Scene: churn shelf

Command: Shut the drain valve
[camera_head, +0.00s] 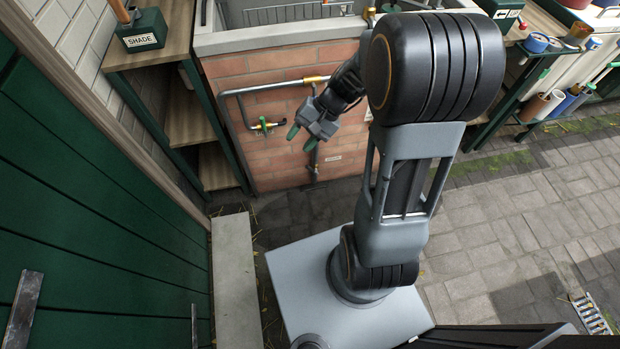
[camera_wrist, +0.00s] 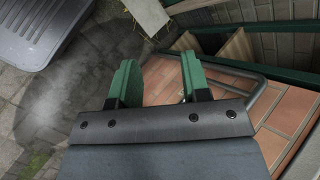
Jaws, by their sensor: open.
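A grey pipe (camera_head: 236,94) runs along the brick wall of the trough. A small valve with a green handle (camera_head: 264,124) and a brass-coloured body sits on the pipework at the left. I cannot tell whether it is open or shut. My gripper (camera_head: 301,138) is open and empty, with green fingertips, to the right of this valve and apart from it in the picture. In the wrist view my gripper (camera_wrist: 158,82) shows its two green fingers spread. The grey pipe (camera_wrist: 262,92) curves past the right finger there, and I cannot make out the valve.
A brass fitting (camera_head: 315,79) is higher on the pipe. A small label (camera_head: 333,158) is on the brick wall (camera_head: 345,135). A wooden shelf unit (camera_head: 190,118) with a SHADE box (camera_head: 142,32) stands left. A green plank wall (camera_head: 90,190) closes the left side. Paving at right is mostly clear.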

